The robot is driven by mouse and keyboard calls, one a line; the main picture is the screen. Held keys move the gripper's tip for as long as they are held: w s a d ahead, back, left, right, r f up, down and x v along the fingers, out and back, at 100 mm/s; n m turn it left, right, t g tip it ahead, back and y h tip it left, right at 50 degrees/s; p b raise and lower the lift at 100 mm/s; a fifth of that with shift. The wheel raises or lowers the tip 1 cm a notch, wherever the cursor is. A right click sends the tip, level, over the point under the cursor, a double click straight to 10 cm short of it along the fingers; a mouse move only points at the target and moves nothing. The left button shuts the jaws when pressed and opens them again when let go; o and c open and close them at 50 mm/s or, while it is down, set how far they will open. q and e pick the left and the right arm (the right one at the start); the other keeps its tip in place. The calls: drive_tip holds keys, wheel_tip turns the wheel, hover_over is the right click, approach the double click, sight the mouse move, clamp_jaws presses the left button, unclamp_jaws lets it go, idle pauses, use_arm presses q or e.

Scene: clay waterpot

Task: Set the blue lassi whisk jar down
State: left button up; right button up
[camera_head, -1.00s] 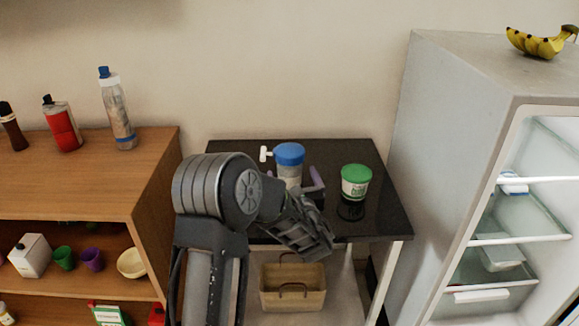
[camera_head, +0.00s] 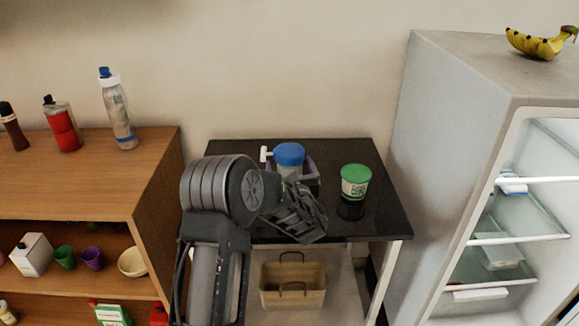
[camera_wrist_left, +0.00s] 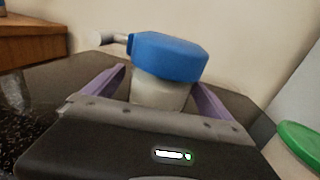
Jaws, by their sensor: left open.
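The blue lassi whisk jar (camera_head: 289,156) has a blue lid, a pale clear body and a white handle at its left. It stands upright on the black table top (camera_head: 230,150), though its base is hidden behind my arm. My left gripper (camera_head: 300,172) is open, with its purple fingers on either side of the jar. In the left wrist view the jar (camera_wrist_left: 165,58) sits between the spread fingers of my left gripper (camera_wrist_left: 160,90), with a gap showing at the right. My right gripper is not in view.
A green-lidded tub (camera_head: 355,183) stands on the table just right of my gripper. A wooden shelf (camera_head: 150,165) with bottles is at the left, and an open fridge (camera_head: 450,120) is at the right. A basket (camera_head: 293,285) sits below the table.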

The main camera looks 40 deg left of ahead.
sight(290, 147)
use_arm(q)
drive_tip(key=shift+c, duration=0.4)
drive_tip(key=c, duration=2)
wheel_tip(290, 147, up, 10)
drive_tip(key=shift+r, duration=0.1)
